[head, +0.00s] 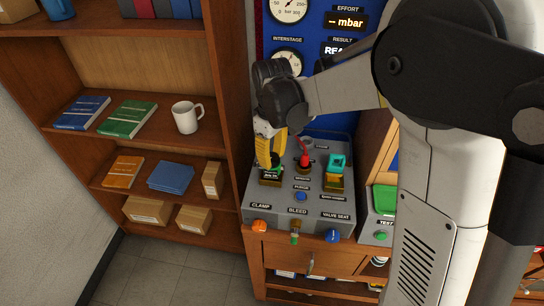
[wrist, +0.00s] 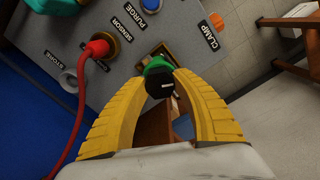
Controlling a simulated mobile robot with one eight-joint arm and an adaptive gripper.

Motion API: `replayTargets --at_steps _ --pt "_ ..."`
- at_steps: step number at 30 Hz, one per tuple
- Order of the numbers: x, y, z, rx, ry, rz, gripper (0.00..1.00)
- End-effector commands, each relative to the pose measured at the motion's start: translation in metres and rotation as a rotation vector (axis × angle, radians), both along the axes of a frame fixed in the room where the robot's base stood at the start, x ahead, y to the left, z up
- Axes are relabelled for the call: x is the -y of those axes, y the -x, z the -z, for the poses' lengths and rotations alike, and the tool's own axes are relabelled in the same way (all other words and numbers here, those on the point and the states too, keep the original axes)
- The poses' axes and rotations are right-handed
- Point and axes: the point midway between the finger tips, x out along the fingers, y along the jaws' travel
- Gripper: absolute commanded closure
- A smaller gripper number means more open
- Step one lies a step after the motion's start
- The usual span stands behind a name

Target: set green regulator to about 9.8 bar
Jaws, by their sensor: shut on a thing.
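My gripper (wrist: 162,76) has its two yellow fingers shut on the green regulator (wrist: 156,67). A black cap (wrist: 160,86) with a white mark faces the wrist camera. The regulator is at the brown-edged clamp nest on the grey bench; I cannot tell whether it sits fully down. In the head view my gripper (head: 270,150) is over the bench's left part, hiding most of the regulator. The orange clamp knob (head: 259,226) is at the bench's front left. The interstage gauge (head: 288,60) is on the blue panel; its reading is too small to tell.
A red sensor plug (head: 304,160) with a hose stands mid-bench. A teal part (head: 337,162) sits in a holder to its right. Blue purge button (head: 301,196), green bleed knob (head: 295,238) and blue valve seat knob (head: 333,236) are in front. The effort display (head: 347,22) shows "– mbar". A shelf (head: 150,143) stands left.

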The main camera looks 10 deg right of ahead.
Motion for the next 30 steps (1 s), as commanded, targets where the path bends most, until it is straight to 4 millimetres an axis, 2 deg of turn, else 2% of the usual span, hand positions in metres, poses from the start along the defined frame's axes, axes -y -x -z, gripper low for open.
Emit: replayTargets --at_steps 21,30 --pt "0.0 -0.0001 -0.0002 0.0 0.0 0.676 0.98" --pt "0.0 -0.0001 -0.0002 0.0 0.0 0.903 0.98"
